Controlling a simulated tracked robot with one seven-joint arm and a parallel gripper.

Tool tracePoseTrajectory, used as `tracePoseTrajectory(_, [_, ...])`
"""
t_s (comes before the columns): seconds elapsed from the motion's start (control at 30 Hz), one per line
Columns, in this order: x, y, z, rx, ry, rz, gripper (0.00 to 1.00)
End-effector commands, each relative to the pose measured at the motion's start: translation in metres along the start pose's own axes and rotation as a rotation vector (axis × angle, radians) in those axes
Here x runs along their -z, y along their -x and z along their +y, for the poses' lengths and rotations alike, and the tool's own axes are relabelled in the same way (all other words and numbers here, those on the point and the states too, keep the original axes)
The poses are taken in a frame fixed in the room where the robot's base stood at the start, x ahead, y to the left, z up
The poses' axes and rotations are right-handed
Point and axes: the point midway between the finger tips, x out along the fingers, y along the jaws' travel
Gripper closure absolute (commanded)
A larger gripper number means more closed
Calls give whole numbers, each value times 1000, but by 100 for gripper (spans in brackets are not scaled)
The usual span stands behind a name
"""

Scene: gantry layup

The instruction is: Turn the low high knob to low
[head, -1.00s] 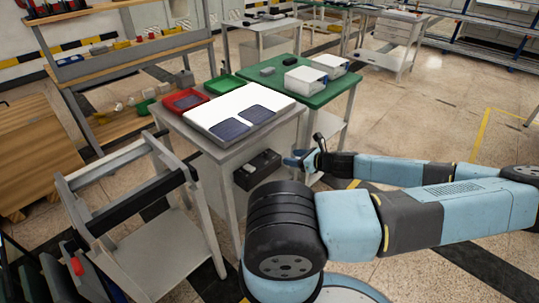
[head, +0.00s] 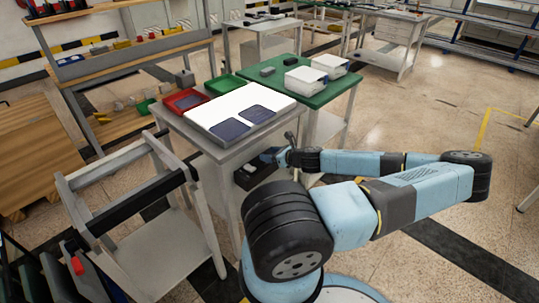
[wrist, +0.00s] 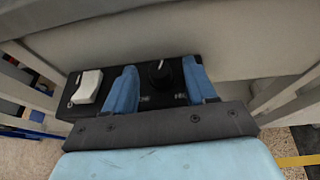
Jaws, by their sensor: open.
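The low high knob (wrist: 158,76) is a round black knob on a black control box (wrist: 112,72). In the wrist view it sits between my gripper's two blue fingers (wrist: 160,68), which are open, with a gap on each side. A small pale mark shows near the knob's top edge. Partly covered white labels sit below it on both sides. In the head view the box (head: 243,180) is fixed to the front of the grey table, below its top. My gripper (head: 272,154) is at the box there, and the knob is hidden.
A white rocker switch (wrist: 87,87) is on the same box, left of the fingers. The grey table (head: 203,147) carries a white board, a red tray (head: 186,101) and a green tray (head: 226,85). A grey cart (head: 165,245) stands to the left.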

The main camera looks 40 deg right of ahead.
Motion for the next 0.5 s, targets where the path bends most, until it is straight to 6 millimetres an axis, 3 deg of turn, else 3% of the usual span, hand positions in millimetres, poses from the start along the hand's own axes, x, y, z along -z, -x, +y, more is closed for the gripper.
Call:
tracePoseTrajectory(0.4, [0, -7, 0, -1, -1, -1, 44])
tracePoseTrajectory(0.5, [0, -7, 0, -1, -1, 0, 53])
